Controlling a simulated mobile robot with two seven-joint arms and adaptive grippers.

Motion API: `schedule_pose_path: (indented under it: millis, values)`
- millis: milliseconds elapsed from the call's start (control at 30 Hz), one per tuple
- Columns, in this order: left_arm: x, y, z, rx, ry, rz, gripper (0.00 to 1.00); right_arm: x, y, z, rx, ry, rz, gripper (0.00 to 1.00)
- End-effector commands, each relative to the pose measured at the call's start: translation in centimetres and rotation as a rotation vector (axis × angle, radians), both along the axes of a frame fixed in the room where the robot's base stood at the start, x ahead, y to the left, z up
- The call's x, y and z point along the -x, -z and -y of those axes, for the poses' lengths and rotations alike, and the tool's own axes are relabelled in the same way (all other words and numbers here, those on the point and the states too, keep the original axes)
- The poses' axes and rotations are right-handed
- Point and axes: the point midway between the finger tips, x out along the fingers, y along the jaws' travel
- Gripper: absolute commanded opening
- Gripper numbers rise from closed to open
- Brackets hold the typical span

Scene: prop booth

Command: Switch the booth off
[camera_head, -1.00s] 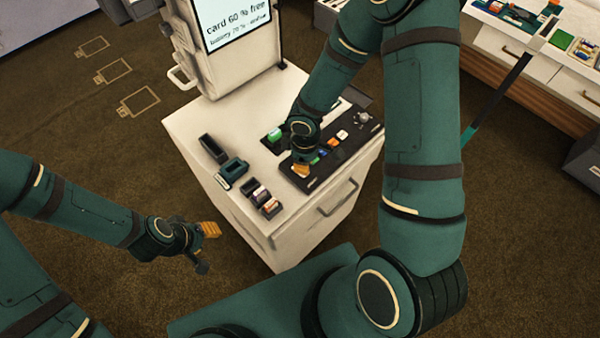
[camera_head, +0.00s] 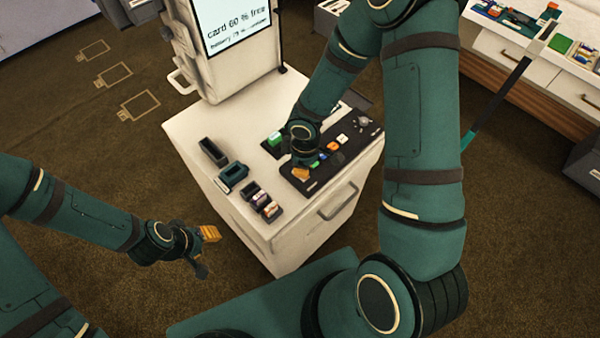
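The booth is a white cabinet (camera_head: 185,122) with an upright white unit (camera_head: 225,85) at its back. Its lit screen (camera_head: 237,27) shows text about the card and the battery. My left gripper (camera_head: 208,250) hangs in the air left of the cabinet, clear of everything.
Left of the panel stand a dark box (camera_head: 213,150), a teal-black holder (camera_head: 232,175) and a small rack (camera_head: 262,200) with batteries. A white drawer unit (camera_head: 520,45) with supplies is at the back right. Open carpet (camera_head: 90,150) lies to the left.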

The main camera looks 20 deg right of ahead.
Motion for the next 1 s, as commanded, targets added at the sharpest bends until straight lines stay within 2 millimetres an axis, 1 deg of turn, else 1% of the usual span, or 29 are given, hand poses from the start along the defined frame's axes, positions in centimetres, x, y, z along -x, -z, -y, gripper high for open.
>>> schedule_pose_path:
  millis: [433, 1000]
  values:
    - [0.0, 0.04, -0.01, 0.0, 0.0, 0.0, 0.41, 0.0, 0.05, 0.0, 0.0, 0.0, 0.0, 0.0]
    - [0.0, 0.81, 0.0, 0.0, 0.0, 0.0, 0.41, 0.0, 0.79, 0.0, 0.0, 0.0, 0.0, 0.0]
